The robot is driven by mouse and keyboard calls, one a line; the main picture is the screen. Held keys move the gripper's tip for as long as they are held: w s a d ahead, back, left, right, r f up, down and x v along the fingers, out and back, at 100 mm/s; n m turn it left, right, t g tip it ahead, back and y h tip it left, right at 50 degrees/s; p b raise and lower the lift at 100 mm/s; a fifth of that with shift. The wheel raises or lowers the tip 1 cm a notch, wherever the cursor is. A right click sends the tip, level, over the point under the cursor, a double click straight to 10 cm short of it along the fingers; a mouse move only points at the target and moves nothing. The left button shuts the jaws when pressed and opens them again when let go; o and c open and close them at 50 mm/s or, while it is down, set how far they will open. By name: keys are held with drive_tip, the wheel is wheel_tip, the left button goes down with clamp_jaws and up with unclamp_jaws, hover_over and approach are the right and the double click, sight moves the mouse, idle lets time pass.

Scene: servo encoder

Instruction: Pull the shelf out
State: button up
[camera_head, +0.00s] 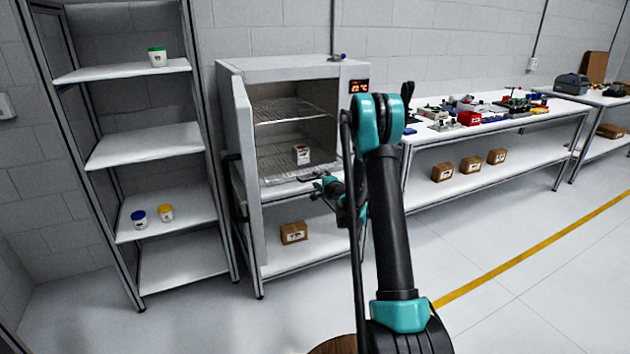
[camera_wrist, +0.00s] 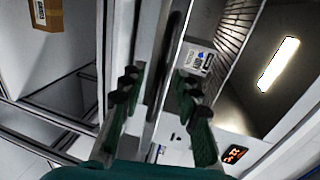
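The oven-like cabinet (camera_head: 290,68) stands open in the head view. Inside are an upper wire shelf (camera_head: 283,110) and a lower shelf (camera_head: 282,178), which carries a white labelled jar (camera_head: 301,154). My gripper (camera_head: 318,183) is at the front of the lower shelf, near its right side. In the wrist view my gripper (camera_wrist: 155,100) has its two dark green fingers apart. A long metal edge (camera_wrist: 168,75), seemingly the shelf's front, runs between them. Contact cannot be made out. The jar (camera_wrist: 196,62) shows beyond the right finger.
The open cabinet door (camera_head: 246,165) is to the left. A box (camera_head: 293,233) sits on the stand's lower level. A rack (camera_head: 145,145) with jars stands further left. A bench (camera_head: 520,119) with small parts is to the right. The floor in front has free room.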

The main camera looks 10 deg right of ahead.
drive_tip(key=v, duration=1)
drive_tip(key=shift+s, duration=0.1)
drive_tip(key=s+a+r+n+g, duration=0.2)
drive_tip(key=s+a+n+g, duration=0.15)
drive_tip(key=s, duration=0.55)
drive_tip(key=s+a+r+n+g, duration=0.1)
drive_tip(key=s+a+n+g, duration=0.1)
drive_tip(key=s+n, duration=0.5)
drive_tip(key=s+d+f+n+g+h, duration=0.1)
drive_tip(key=s+d, duration=0.1)
drive_tip(key=s, duration=0.7)
drive_tip(key=s+d+f+n+g+h, duration=0.1)
drive_tip(key=s+d+f+g+h, duration=0.1)
drive_tip(key=s, duration=0.8)
drive_tip(key=s+d+f+n+g+h, duration=0.1)
drive_tip(key=s+d+f+n+g, duration=0.1)
drive_tip(key=s, duration=0.7)
drive_tip(key=shift+s+d+f+h, duration=0.2)
drive_tip(key=shift+s+d+h, duration=0.05)
drive_tip(key=shift+s+h, duration=0.15)
